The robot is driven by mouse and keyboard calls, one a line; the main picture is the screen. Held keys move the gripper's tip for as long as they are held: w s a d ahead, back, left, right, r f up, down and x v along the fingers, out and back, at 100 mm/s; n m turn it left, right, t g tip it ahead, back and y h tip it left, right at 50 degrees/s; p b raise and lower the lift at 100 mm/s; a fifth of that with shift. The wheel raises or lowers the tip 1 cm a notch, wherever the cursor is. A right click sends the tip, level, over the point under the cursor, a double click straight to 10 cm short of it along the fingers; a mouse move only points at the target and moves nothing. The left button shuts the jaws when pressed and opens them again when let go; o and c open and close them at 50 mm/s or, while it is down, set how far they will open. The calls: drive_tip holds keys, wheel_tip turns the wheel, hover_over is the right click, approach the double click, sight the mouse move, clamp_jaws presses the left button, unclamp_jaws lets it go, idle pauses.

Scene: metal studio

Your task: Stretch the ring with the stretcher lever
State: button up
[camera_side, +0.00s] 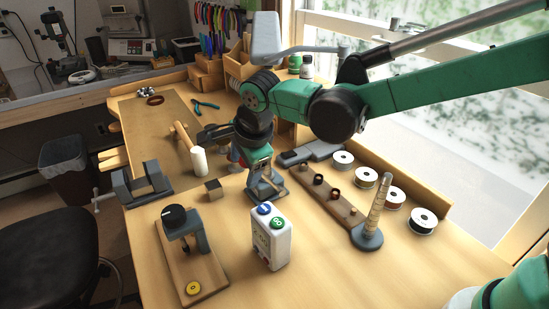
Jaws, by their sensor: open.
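My gripper (266,186) points down near the middle of the bench, behind the white box. It is open; its fingers are small here, and I cannot make out anything between them. A stepped, tapered ring post (377,203) stands upright on a round grey base to the right, apart from my gripper. Several small rings, one of them a dark ring (334,194), sit along a wooden strip (349,212) left of the post. A grey press-like tool (182,222) stands on a wooden board at front left. I cannot tell for certain which part is the stretcher lever.
A white box with blue and green buttons (271,241) stands in front of my gripper. A vise (140,184), a small metal block (214,189) and a mallet (197,160) lie left. Several wire spools, one at front (422,222), line the right edge.

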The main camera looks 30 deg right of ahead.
drive_tip(key=shift+w+f, duration=0.15)
drive_tip(key=shift+f, duration=0.25)
clamp_jaws()
idle(1.2)
